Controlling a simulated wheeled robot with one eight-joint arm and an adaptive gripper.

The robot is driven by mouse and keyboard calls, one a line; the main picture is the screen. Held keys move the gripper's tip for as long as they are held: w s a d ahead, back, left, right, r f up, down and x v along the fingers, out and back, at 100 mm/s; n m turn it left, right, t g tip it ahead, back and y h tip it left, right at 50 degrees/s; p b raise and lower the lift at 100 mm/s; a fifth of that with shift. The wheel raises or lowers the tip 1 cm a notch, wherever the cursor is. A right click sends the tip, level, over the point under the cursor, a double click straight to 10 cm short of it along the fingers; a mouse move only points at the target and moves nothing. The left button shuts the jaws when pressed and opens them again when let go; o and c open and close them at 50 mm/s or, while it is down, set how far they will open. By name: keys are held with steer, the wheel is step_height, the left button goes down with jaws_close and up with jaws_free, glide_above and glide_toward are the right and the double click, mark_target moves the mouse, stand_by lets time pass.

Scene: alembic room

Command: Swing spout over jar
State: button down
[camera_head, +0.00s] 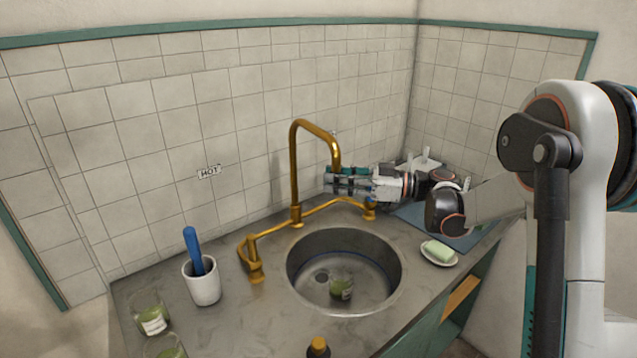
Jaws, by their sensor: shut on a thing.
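The brass spout (293,165) rises from the tap bridge behind the sink, arches over to the right and comes down at its outer end. My gripper (332,183) comes in from the right and is shut on the lower outer end of the spout. Its fingers hide the spout's mouth. The spout's outer end is above the sink's back part, and the jar is nearer the front.
Brass tap handles stand at the left (254,270) and right (370,208) of the bridge. A white cup (204,285) with a blue-handled tool and other green jars (150,314) are on the left counter. A soap dish (440,258) is at right. A bottle top (318,347) shows in front.

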steer(key=shift+w+d, duration=0.5)
steer(key=shift+d, duration=0.3)
steer(key=shift+w+d, duration=0.5)
steer(key=shift+d, duration=0.25)
steer(key=c, duration=1.6)
jaws_free()
steer(key=shift+d, duration=0.1)
steer(key=shift+o, duration=1.4)
steer(key=shift+w+d, duration=0.1)
steer(key=shift+d, duration=0.1)
steer(key=v, duration=1.1)
steer(key=shift+d, duration=0.35)
steer(key=shift+a, duration=0.1)
